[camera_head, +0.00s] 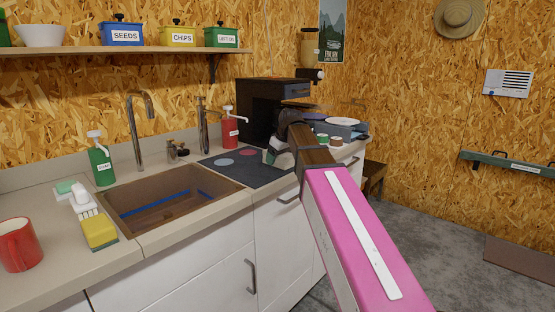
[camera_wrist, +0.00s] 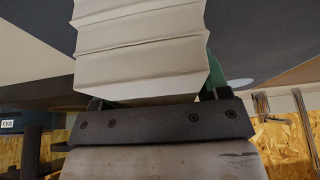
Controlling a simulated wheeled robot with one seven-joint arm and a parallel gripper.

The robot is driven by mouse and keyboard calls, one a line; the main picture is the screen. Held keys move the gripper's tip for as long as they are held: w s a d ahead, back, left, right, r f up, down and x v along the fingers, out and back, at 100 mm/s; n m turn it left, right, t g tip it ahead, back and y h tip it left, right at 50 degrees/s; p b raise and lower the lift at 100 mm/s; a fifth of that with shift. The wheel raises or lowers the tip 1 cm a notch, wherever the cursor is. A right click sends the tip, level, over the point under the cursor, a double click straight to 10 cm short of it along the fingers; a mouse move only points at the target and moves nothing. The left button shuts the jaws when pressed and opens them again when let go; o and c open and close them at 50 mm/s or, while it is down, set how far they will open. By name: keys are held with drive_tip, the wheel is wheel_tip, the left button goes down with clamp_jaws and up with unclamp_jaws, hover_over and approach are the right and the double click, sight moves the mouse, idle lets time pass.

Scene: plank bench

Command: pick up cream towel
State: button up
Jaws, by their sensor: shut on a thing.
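The cream towel (camera_wrist: 140,48) fills the upper middle of the wrist view, folded in several layers with wavy edges. My gripper (camera_wrist: 155,88) is shut on it; a green finger shows at the towel's right side and some green at its lower left. The towel hides most of the fingers. In the head view my gripper (camera_head: 278,156) is at the far end of my pink arm, over the dark mat (camera_head: 244,166) right of the sink. A pale patch shows there, but I cannot tell towel from gripper. I cannot tell whether the towel touches the counter.
The sink (camera_head: 170,206) and tap (camera_head: 134,130) lie to the left. A red soap bottle (camera_head: 229,130) stands behind the mat, near a black coffee machine (camera_head: 262,105). A blue-grey tray (camera_head: 342,128) with dishes is at the right. A red mug (camera_head: 18,247) stands front left.

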drive_tip(key=shift+r, duration=0.65)
wheel_tip(320, 180, up, 3)
drive_tip(key=shift+f, duration=0.15)
drive_tip(key=s+a+r, duration=0.3)
drive_tip(key=a+r, duration=0.4)
drive_tip(key=a, duration=0.4)
drive_tip(key=shift+s, duration=0.15)
drive_tip(key=shift+a+r, duration=0.1)
drive_tip(key=shift+o, duration=0.5)
drive_tip(key=shift+s, duration=0.1)
